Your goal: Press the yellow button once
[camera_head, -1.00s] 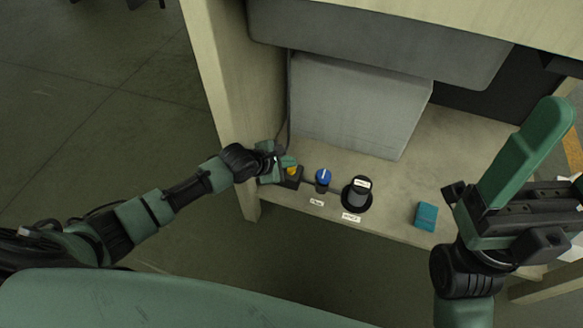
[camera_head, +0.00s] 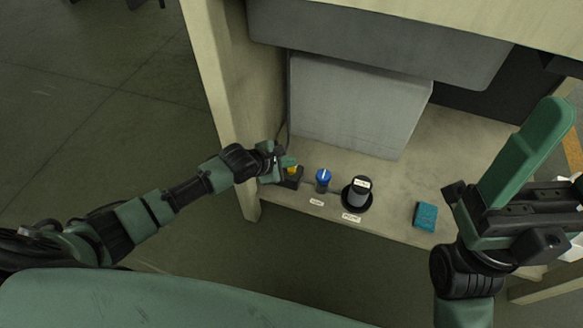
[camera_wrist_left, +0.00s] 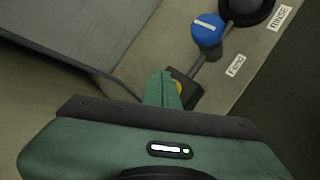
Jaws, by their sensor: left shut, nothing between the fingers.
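The yellow button (camera_head: 292,169) sits on a small dark box (camera_head: 292,181) at the left end of the shelf's front edge. My left gripper (camera_head: 287,163) is shut and empty, with its fingertips right at the button. In the left wrist view the green fingers (camera_wrist_left: 162,90) partly cover the yellow button (camera_wrist_left: 176,88), and only a sliver of it shows beside them. I cannot tell whether the fingertips touch it. My right gripper (camera_head: 510,165) is at the right, raised in front of the shelf, with a large green finger showing; its opening is unclear.
A blue knob (camera_head: 323,176) stands right of the button, then a black round knob (camera_head: 358,192) with labels in front. A teal block (camera_head: 425,215) lies farther right. A grey box (camera_head: 355,105) stands behind. The shelf's wooden post (camera_head: 213,70) is close on the left.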

